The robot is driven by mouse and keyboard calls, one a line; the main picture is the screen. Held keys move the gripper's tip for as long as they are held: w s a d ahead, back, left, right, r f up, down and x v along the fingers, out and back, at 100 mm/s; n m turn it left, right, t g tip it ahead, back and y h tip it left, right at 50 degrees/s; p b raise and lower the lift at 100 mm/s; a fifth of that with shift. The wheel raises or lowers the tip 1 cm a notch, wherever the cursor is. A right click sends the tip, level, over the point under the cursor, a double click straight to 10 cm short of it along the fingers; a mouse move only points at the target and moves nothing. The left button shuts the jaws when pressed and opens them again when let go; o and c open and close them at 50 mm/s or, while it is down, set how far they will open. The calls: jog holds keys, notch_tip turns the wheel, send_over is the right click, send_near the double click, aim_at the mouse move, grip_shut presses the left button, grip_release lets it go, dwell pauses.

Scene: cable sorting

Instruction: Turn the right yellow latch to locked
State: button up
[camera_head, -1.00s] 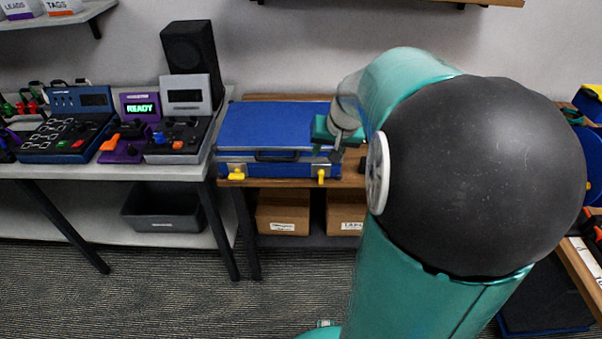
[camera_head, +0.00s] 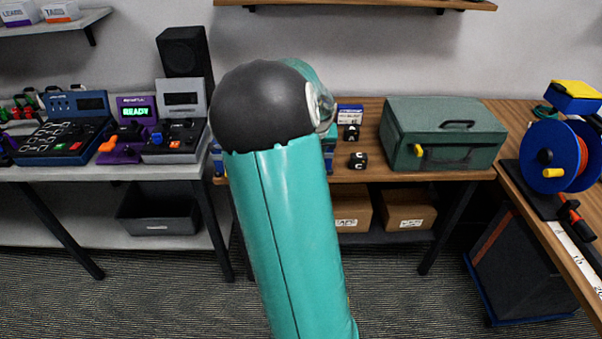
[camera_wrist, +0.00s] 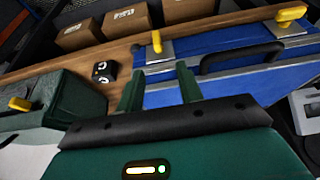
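The blue case (camera_wrist: 215,60) lies in the wrist view, with a dark handle on its front edge. The right yellow latch (camera_wrist: 157,42) stands crosswise to that edge, pointing toward the cardboard boxes. The other yellow latch (camera_wrist: 291,14) lies more nearly along the edge. My gripper (camera_wrist: 160,86) is open and empty. Its two fingers are apart and appear over the case's near-latch end, with the right latch beyond the gap between them; I see no contact with the latch. In the head view my arm hides my gripper and most of the blue case.
A green case (camera_head: 445,130) stands right of the blue case. Small black blocks (camera_head: 358,160) lie between them on the wooden bench. Cardboard boxes (camera_head: 408,210) sit on the shelf below. A blue cable reel (camera_head: 550,155) is at the far right. Devices crowd the left table.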

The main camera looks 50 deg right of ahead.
jog(key=x, duration=1.4)
jog(key=shift+s+d, duration=0.2)
jog(key=shift+d, duration=0.05)
grip_shut()
